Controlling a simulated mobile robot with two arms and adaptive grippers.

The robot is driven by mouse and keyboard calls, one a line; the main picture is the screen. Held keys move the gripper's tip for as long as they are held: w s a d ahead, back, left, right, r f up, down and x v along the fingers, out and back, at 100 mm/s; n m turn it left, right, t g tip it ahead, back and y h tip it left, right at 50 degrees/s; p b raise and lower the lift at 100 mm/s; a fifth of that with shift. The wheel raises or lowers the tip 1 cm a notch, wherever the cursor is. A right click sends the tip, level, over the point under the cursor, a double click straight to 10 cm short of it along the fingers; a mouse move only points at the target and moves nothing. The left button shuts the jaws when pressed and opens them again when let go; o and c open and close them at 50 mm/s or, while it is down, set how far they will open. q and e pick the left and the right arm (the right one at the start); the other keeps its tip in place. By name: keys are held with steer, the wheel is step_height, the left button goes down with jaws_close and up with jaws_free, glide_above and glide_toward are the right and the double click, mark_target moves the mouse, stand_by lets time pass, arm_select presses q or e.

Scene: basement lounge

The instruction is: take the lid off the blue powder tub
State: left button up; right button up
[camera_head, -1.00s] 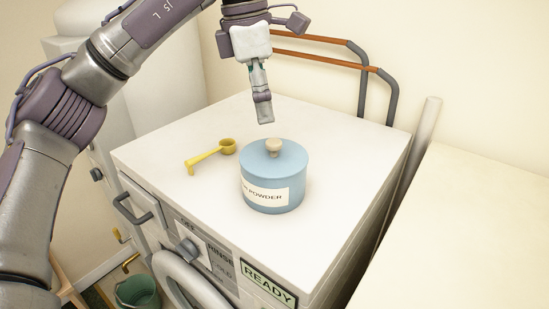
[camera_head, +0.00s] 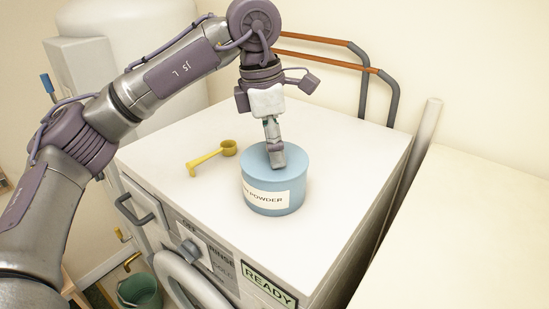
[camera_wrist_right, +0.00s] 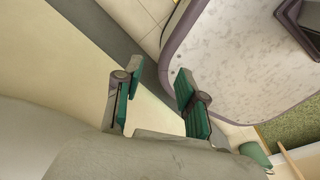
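The blue powder tub (camera_head: 291,199) stands upright on the white machine top in the head view. Its label is partly readable as "POWDER". The lid (camera_head: 297,158) sits on the tub. My left gripper (camera_head: 277,160) points down over the middle of the lid, with its fingers in front of where the pale knob sits. The knob is hidden. The fingers are seen edge-on, so I cannot tell whether they are open or shut, or touching the knob. My right gripper (camera_wrist_right: 157,82) shows in the right wrist view, its two fingers apart with nothing between them.
A yellow scoop (camera_head: 229,148) lies left of the tub on the machine top (camera_head: 345,150). Copper and grey pipes (camera_head: 362,85) run along the wall behind. A green bucket (camera_head: 139,291) stands on the floor at lower left. The machine top right of the tub is clear.

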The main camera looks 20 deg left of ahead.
arm_select(q)
jaws_close()
steer(key=shift+r, duration=0.1)
step_height(320, 180, up, 4)
steer(key=shift+b, duration=0.6)
steer(key=s+d+r, duration=0.2)
steer(key=d+r, duration=0.4)
steer(key=d, duration=0.5)
steer(key=shift+s+d+r+b, duration=0.25)
steer(key=shift+r+b, duration=0.15)
